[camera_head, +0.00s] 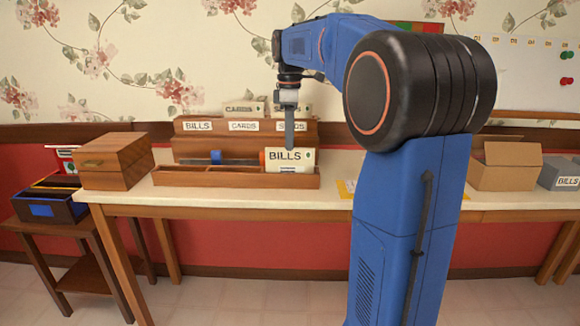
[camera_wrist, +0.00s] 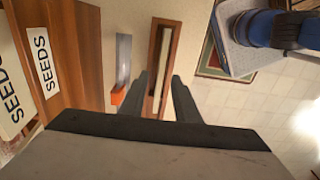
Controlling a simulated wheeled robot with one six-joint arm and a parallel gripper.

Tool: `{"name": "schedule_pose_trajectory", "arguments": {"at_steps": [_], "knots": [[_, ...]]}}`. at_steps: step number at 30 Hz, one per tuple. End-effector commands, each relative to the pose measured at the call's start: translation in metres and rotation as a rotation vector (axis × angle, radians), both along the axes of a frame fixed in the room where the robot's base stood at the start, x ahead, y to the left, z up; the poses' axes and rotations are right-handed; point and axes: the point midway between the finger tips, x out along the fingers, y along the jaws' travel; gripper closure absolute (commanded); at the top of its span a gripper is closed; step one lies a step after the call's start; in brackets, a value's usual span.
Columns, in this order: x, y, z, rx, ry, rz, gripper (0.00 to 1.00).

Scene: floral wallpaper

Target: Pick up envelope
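A pale, upright envelope-like card marked BILLS (camera_head: 285,158) stands at the right part of the long low wooden tray (camera_head: 220,180). In the wrist view a thin white edge (camera_wrist: 163,60), likely the same card, stands in a narrow brown wooden slot (camera_wrist: 173,28). My gripper (camera_head: 289,145) points down just above the card. In the wrist view my gripper's two dark fingers (camera_wrist: 161,82) are apart, one on each side of the slot. I cannot see contact with the card.
A wooden rack (camera_head: 240,142) labelled BILLS, CARDS and SEEDS stands behind the tray. An orange-ended grey item (camera_wrist: 120,70) lies beside the slot. A wooden box (camera_head: 115,160) is at left; a cardboard box (camera_head: 503,172) and grey BILLS box (camera_head: 560,173) are at right.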

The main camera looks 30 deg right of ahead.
Motion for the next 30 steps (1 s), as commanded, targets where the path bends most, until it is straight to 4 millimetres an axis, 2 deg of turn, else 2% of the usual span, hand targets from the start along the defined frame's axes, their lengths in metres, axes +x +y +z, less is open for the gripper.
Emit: {"name": "schedule_pose_trajectory", "arguments": {"at_steps": [7, 16, 26, 30], "knots": [[0.0, 0.0, -0.015, 0.001, 0.001, 0.0, 0.71], [-0.001, 0.001, -0.053, 0.0, 0.002, 0.0, 0.71], [0.0, 0.001, -0.059, 0.0, 0.0, 0.0, 0.71], [0.0, 0.001, -0.059, 0.0, 0.0, 0.0, 1.0]]}}
